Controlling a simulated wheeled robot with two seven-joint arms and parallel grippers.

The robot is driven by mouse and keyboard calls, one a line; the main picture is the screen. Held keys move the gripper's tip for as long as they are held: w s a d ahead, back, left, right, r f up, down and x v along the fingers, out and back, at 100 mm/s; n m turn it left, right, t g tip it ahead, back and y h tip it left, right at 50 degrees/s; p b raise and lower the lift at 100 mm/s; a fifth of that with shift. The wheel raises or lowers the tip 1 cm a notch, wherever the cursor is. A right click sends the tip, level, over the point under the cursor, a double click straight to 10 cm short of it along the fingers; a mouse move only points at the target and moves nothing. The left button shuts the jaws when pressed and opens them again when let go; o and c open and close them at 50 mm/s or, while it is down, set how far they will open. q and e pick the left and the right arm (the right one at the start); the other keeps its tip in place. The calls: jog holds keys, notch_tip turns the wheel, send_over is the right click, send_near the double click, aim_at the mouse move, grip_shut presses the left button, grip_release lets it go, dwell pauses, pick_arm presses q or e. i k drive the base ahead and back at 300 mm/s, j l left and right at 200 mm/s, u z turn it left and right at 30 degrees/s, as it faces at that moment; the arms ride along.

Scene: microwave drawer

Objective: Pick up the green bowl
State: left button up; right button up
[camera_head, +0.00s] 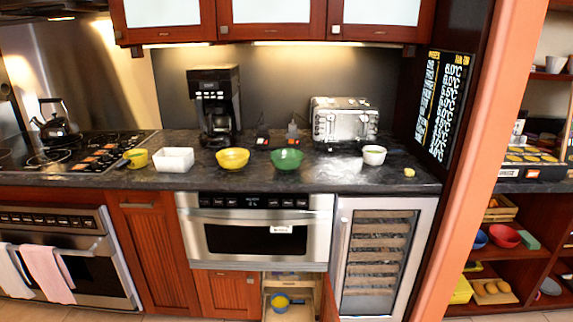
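The green bowl (286,159) stands upright on the dark countertop (330,173), above the microwave drawer. A yellow bowl (232,158) is close to its left, with a small gap between them. Neither of my grippers shows in the head view.
A coffee maker (215,105) and a toaster (344,119) are behind. A white bowl (374,155) is to the right. The microwave drawer (256,228) is shut. A lower cabinet (291,298) stands open.

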aim_at(286, 160)
jog(key=i+l+u, duration=0.1)
jog(key=i+l, duration=0.55)
jog(key=i+l+u, duration=0.1)
jog(key=i+l, duration=0.5)
jog(key=l, duration=0.3)
